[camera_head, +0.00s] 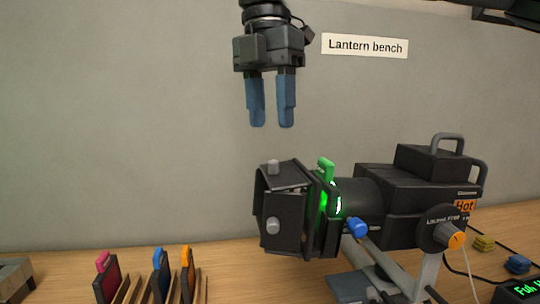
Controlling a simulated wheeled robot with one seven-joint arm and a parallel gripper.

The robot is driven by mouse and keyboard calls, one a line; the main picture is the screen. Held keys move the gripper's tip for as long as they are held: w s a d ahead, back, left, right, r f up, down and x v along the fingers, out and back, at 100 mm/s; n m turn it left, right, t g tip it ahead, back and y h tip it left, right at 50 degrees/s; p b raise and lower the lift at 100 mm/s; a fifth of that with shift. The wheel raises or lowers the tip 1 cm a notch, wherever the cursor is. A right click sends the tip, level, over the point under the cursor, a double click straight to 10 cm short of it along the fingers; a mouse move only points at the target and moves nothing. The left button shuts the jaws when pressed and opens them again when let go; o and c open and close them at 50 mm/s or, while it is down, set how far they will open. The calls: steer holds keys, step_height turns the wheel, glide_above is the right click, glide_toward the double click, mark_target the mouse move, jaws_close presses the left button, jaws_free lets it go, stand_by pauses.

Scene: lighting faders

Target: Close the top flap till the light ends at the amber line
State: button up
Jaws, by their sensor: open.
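A black stage lantern (400,205) stands on a grey stand at the right, its front facing left. At its front are dark flaps with pale grey knobs. The top flap (272,166) carries the upper knob, and another flap (282,222) with a knob faces the camera. How far the top flap is tilted is hard to tell. No patch of light and no amber line can be made out in this view. My gripper (271,126) hangs in the air above the front of the lantern, blue fingers pointing down, open and empty, touching nothing.
A green-tabbed frame (326,170) sits in the lantern behind the flaps. An orange-marked knob (456,239) and blue knob (357,228) stick out from the lantern. Frames with pink (103,261), blue and orange tabs stand in a rack at lower left. Free air surrounds my gripper.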

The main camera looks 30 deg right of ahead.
mark_target(273, 161)
steer(key=f+b, duration=0.2)
steer(key=f, duration=0.1)
steer(key=f+b, duration=0.2)
steer(key=f, duration=0.1)
steer(key=shift+s+f, duration=0.2)
steer(key=shift+f, duration=0.15)
steer(key=shift+d, duration=0.1)
jaws_close()
